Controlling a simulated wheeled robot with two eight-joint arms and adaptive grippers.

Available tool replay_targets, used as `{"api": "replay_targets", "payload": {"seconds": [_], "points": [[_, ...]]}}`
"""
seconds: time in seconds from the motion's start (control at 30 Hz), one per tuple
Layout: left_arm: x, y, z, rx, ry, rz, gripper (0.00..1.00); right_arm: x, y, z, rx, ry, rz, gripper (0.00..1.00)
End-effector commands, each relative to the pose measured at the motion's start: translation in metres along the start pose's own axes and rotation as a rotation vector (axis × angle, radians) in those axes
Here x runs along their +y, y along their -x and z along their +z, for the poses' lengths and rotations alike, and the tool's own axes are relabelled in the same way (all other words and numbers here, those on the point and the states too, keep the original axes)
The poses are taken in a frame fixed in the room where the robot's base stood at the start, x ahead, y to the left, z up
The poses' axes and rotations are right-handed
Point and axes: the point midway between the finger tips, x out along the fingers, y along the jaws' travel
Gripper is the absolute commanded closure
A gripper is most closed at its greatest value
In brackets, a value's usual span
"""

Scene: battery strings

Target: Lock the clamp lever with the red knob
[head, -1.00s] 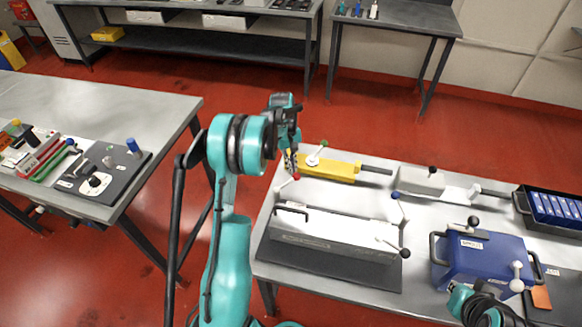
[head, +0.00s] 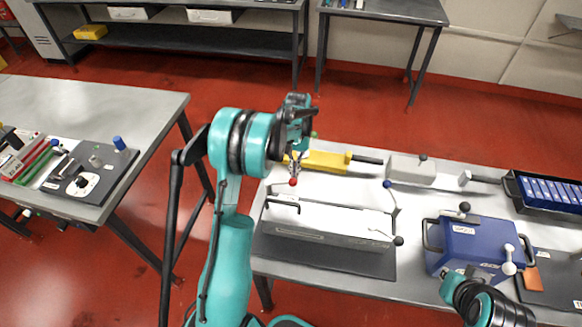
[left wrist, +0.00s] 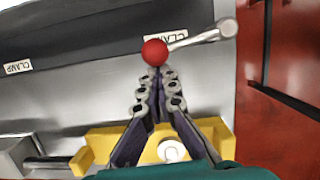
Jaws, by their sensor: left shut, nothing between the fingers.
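The red knob (head: 293,182) is at the left end of the long grey-and-white fixture (head: 325,224) on the right-hand table. In the left wrist view, the red knob (left wrist: 155,52) sits on a short silver lever (left wrist: 195,38) that runs to a round pivot at the right, beside a "CLAMP" label. My left gripper (head: 295,166) is shut and empty. In the left wrist view, its fingertips (left wrist: 157,72) are together just below the knob, touching or very near it.
The yellow tool (head: 325,161) lies behind the fixture. A blue-knob lever (head: 387,184) and a black-knob lever (head: 398,240) are at the fixture's right end. A blue box (head: 475,246) stands to the right. Red floor separates the tables.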

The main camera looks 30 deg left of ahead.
Motion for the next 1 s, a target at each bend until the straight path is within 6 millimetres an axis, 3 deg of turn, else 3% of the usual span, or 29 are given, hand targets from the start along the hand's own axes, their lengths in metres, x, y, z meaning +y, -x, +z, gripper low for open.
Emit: {"api": "replay_targets", "payload": {"seconds": [0.5, 1.0], "points": [[0.01, -0.01, 0.039, -0.001, -0.418, -0.108, 1.0, 0.0, -0.005, 0.004, 0.0, 0.0, 0.0, 1.0], [0.008, -0.014, 0.054, -0.004, -0.571, -0.147, 1.0, 0.0, -0.007, 0.005, 0.0, 0.0, 0.0, 1.0]]}}
